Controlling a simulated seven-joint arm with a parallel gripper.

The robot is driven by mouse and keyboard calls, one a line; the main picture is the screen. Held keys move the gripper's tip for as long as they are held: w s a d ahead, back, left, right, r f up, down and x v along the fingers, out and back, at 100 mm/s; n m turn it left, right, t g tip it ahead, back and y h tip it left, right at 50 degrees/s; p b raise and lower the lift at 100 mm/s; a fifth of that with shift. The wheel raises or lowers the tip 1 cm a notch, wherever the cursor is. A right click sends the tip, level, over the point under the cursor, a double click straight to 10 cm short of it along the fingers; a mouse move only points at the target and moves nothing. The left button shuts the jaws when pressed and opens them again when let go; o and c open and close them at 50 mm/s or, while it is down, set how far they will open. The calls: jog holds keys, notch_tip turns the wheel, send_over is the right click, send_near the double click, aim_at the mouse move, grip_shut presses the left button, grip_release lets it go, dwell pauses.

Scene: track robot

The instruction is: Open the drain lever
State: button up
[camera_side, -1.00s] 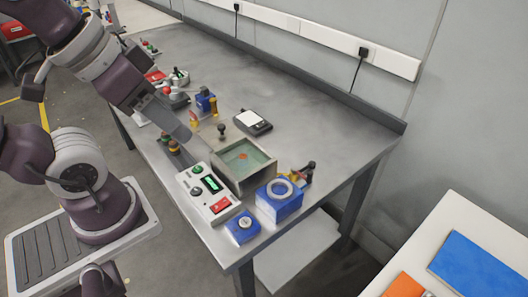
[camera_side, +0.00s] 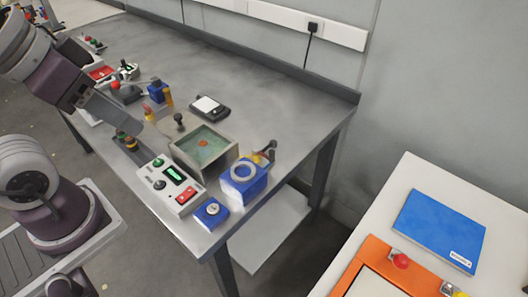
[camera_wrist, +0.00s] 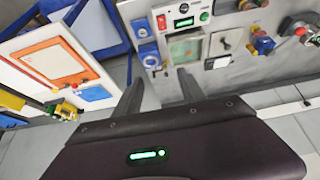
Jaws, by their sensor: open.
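I cannot tell for certain which part is the drain lever. One lever-like part is a dark handle with a yellow base (camera_side: 268,151), beside the blue block with a grey ring (camera_side: 243,181). Another is a black-knobbed stalk (camera_side: 179,121) at the back of the green-floored open box (camera_side: 205,147). My gripper (camera_side: 127,108) is above the bench, left of that box, apart from both levers in the picture. In the wrist view my gripper (camera_wrist: 158,90) has its two dark fingers spread, with nothing between them.
A control box (camera_side: 172,185) with buttons and a small blue box (camera_side: 211,213) stand at the bench's near edge. A black device (camera_side: 208,107) lies behind. A white table (camera_side: 400,187) with a blue panel and an orange frame stands right. The bench's back right is clear.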

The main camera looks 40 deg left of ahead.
dwell(0.3)
jog(key=shift+c, duration=1.1)
jog(key=w+m, duration=0.1)
jog(key=w, duration=0.2)
jog(key=w+m+g, duration=0.1)
jog(key=w, duration=0.2)
jog(key=w+d+r, duration=0.1)
jog(key=w, duration=0.1)
jog(key=shift+w+d+m+g+h, duration=0.1)
jog(key=shift+w+m+g+h, duration=0.2)
jog(key=shift+w+m, duration=0.1)
jog(key=shift+c, duration=0.2)
jog(key=m+g, duration=0.4)
jog(key=m, duration=0.3)
send_over(272, 151)
jog(key=s, duration=0.1)
notch_tip(272, 151, down, 18)
jog(key=shift+m, duration=0.5)
jog(key=f, duration=0.6)
jog(key=w+f, duration=0.1)
jog(key=f, duration=0.3)
jog(key=shift+d, duration=0.1)
grip_shut()
